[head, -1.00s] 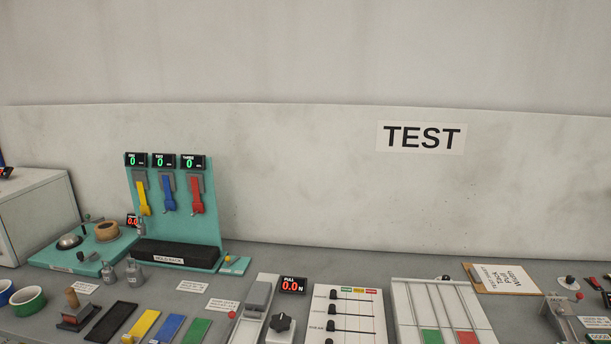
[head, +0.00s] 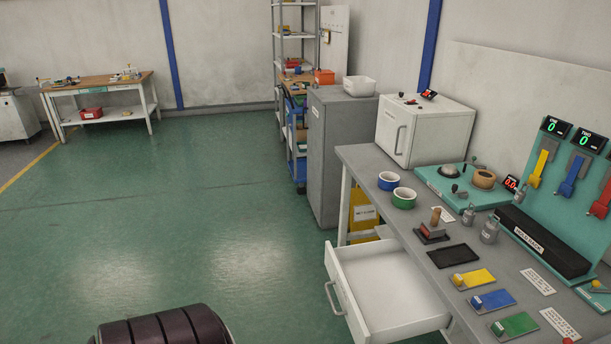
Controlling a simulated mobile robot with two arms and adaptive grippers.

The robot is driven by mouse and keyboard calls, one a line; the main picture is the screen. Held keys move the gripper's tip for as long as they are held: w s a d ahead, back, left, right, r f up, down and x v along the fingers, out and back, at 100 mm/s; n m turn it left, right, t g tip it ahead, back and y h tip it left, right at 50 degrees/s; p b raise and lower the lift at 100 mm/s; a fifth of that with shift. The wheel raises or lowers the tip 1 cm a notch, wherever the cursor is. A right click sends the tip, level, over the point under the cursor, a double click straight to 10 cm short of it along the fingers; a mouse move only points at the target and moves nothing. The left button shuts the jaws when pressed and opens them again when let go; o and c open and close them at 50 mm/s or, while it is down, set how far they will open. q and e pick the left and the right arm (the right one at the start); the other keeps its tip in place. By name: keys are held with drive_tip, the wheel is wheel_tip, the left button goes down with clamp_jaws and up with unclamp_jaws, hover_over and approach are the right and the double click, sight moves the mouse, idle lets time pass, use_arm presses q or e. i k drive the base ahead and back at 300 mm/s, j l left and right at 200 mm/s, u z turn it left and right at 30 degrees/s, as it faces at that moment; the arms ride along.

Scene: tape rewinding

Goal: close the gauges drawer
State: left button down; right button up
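A white drawer (head: 335,270) stands pulled out from under the grey workbench (head: 362,161), at the lower middle of the head view. Its front panel with a bar handle (head: 336,299) faces left. The visible part of its inside is bare. I see no label on it, so I cannot tell from the picture that it is the gauges drawer. Its inner end is hidden under the bench top. Neither of my grippers is in view.
The green floor left of the drawer is open.

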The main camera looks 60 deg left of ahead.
sight(384, 297)
drive_tip(key=u, duration=1.5)
